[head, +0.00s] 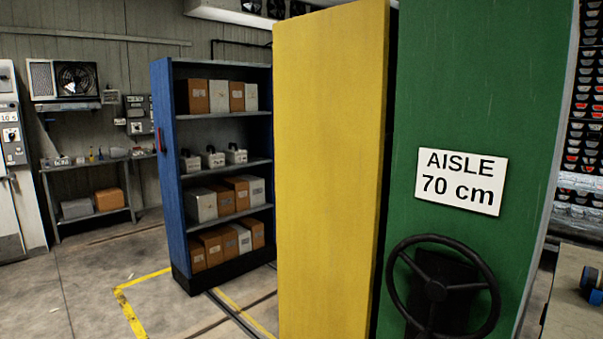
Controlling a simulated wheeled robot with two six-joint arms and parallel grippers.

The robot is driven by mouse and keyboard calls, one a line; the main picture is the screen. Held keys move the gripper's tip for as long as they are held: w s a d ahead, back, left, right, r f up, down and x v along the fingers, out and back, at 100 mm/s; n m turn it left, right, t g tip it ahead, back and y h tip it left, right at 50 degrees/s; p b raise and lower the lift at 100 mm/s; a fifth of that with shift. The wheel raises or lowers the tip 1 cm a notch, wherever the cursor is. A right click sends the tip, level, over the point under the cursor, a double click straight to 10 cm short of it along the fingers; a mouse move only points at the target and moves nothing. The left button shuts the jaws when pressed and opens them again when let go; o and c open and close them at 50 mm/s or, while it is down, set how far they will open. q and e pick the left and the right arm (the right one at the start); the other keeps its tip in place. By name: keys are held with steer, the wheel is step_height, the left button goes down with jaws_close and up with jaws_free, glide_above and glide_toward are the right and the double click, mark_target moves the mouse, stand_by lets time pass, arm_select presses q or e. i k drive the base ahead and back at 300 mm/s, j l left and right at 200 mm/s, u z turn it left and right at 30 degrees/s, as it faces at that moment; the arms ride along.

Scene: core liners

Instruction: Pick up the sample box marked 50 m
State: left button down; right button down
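No box with a readable 50 m mark shows. Several brown and white boxes stand on the shelves of the blue shelving unit (168,180) at left centre. On its top shelf is a brown box (198,97), with others beside it. Lower shelves hold a grey-white box (201,205) and a brown box (211,249) among more. Their labels are too small to read. The yellow unit (330,170) hides whatever lies behind it. Neither of my grippers is in view.
A green unit (480,90) with a sign (461,181) reading "AISLE 70 cm" and a black handwheel (440,290) stands at right. Floor rails (235,315) run before the blue unit. Yellow tape (128,310) marks the floor. A side table (85,165) stands at left. Floor at lower left is clear.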

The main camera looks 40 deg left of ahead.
mark_target(188, 163)
steer(key=u, duration=2)
